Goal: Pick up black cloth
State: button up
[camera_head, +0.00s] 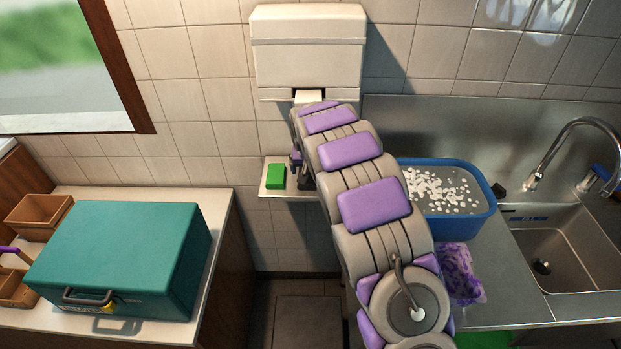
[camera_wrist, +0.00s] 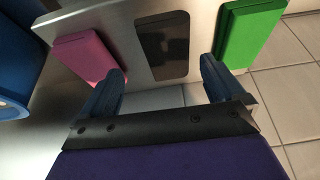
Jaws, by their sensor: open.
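A flat dark rectangle (camera_wrist: 162,45), which looks like the black cloth, lies on a pale shelf in the wrist view. It is between a pink block-like cloth (camera_wrist: 88,55) on the left and a green one (camera_wrist: 248,35) on the right. My gripper (camera_wrist: 162,70) is open and empty, its two blue fingers apart and pointing at the shelf, with the dark rectangle between and beyond the fingertips. I cannot tell the exact gap to it. In the head view my arm hides most of the shelf (camera_head: 266,190); the green cloth (camera_head: 276,175) shows at its left end.
A blue tub (camera_head: 465,215) with white bits in water stands right of my arm, beside the sink (camera_head: 570,245). A purple crumpled cloth or bag (camera_head: 461,272) lies in front of it. A teal case (camera_head: 120,250) and brown boxes (camera_head: 38,213) stand on the left counter. A white dispenser (camera_head: 308,50) hangs above the shelf.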

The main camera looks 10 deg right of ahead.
jog(key=f, duration=0.1)
jog(key=w+a+f, duration=0.1)
jog(key=f, duration=0.1)
jog(key=f+b, duration=0.1)
jog(key=shift+w+a+f, duration=0.15)
jog(key=shift+w+a, duration=0.1)
jog(key=shift+a, duration=0.15)
jog(key=shift+d, duration=0.85)
jog(key=shift+c, duration=2)
jog(key=shift+a, duration=0.55)
jog(key=c, duration=0.4)
jog(key=shift+a, duration=0.1)
jog(key=c, duration=0.3)
jog(key=shift+s+d, duration=0.1)
jog(key=shift+d, duration=0.3)
jog(key=shift+r, duration=0.2)
notch_tip(320, 180, up, 4)
jog(key=shift+a+f+p, duration=0.15)
jog(key=shift+f+p, duration=0.1)
jog(key=shift+p, duration=0.3)
jog(key=s+d, duration=0.3)
jog(key=s, duration=0.1)
jog(key=s+d+r+p, duration=0.1)
jog(key=s+d, duration=0.2)
jog(key=s, duration=0.1)
jog(key=s+d+p, duration=0.1)
jog(key=s+d, duration=0.2)
jog(key=s, duration=0.2)
jog(key=shift+d+r, duration=0.15)
jog(key=shift+d, duration=0.1)
